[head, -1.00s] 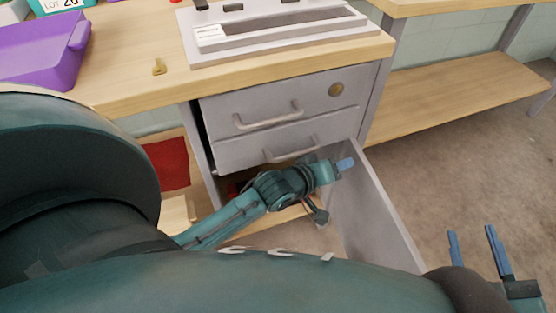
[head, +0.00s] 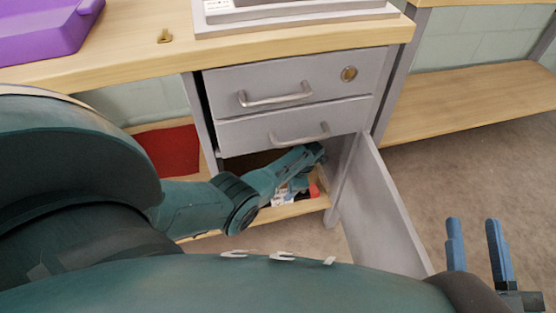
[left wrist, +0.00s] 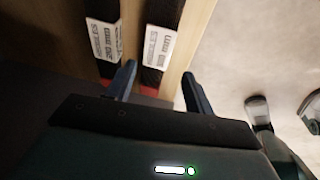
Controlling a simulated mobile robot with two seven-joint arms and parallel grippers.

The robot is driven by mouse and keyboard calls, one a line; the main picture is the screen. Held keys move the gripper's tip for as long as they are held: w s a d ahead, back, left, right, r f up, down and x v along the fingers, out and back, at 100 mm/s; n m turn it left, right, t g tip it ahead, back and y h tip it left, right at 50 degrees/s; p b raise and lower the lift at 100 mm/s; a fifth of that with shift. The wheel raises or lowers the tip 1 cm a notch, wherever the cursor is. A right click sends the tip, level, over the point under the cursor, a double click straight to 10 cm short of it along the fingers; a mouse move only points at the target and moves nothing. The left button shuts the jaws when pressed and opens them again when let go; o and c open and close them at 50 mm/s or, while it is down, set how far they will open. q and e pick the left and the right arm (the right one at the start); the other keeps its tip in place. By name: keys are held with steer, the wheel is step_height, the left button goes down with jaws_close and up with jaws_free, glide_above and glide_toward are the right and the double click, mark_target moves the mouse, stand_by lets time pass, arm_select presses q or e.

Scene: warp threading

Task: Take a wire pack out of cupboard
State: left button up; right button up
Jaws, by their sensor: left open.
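The cupboard (head: 305,208) is the open space under two drawers, with its grey door (head: 388,215) swung open to the right. My left arm reaches into it, and the left gripper (head: 300,183) is mostly hidden there by its own wrist. In the left wrist view two dark wire packs (left wrist: 103,14) (left wrist: 164,14) with white labels and red ends lie side by side on a wooden surface. The open left gripper (left wrist: 159,72) has its fingers on either side of the right-hand pack's near end; contact cannot be told. My right gripper (head: 475,222) is open and empty at lower right.
The shut drawers (head: 290,105) hang just above my left arm. The table (head: 130,55) above holds a purple tray (head: 40,30), a small brass piece (head: 164,36) and a grey device (head: 300,18). A red item (head: 170,150) lies left of the cupboard. Floor is clear at right.

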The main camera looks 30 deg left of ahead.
arm_select(q)
steer(key=shift+b+x, duration=0.35)
steer(key=shift+x, duration=0.4)
steer(key=shift+f, duration=0.35)
steer(key=shift+a+f+b, duration=0.1)
steer(key=shift+f+b, duration=0.2)
steer(key=shift+b, duration=0.25)
steer(key=b+x, duration=0.3)
steer(key=x, duration=0.1)
steer(key=shift+w+b, duration=0.3)
steer(key=shift+w, duration=0.05)
steer(key=shift+f, duration=0.2)
arm_select(e)
step_height(320, 180, up, 7)
steer(key=n+t+y, duration=0.1)
steer(key=n+y, duration=0.6)
steer(key=shift+w+d+r, duration=0.15)
steer(key=shift+d, duration=0.2)
arm_select(q)
steer(key=shift+c, duration=0.4)
steer(key=c, duration=0.9)
steer(key=shift+c, duration=0.2)
